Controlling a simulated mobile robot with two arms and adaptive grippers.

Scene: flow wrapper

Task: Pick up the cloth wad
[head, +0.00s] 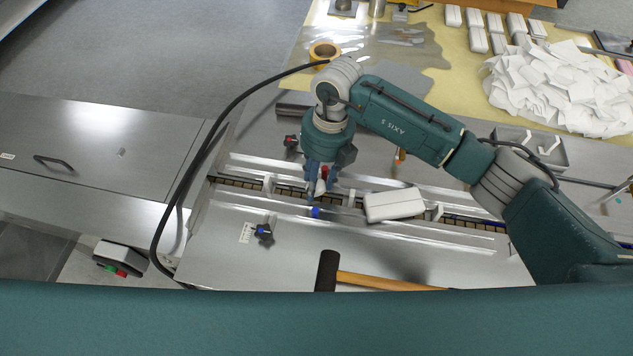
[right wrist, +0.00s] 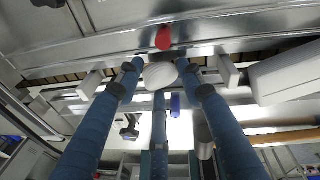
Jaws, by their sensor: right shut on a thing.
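The cloth wad (right wrist: 160,75) is a small, rounded white lump between the blue fingers of my right gripper (right wrist: 163,88) in the right wrist view. The dark fingertips close around it from both sides, and a third finger comes up below it. In the head view my right gripper (head: 321,190) points down over the conveyor channel, and a bit of the wad (head: 320,187) shows between its fingers. How far the wad is from the channel floor I cannot tell. My left gripper is not in view.
A white box (head: 394,204) lies across the channel rails, just right of the gripper. A red part (right wrist: 163,38) sits close by. A hammer (head: 328,271) lies in front. A heap of white packets (head: 560,88) and a tape roll (head: 324,52) are behind.

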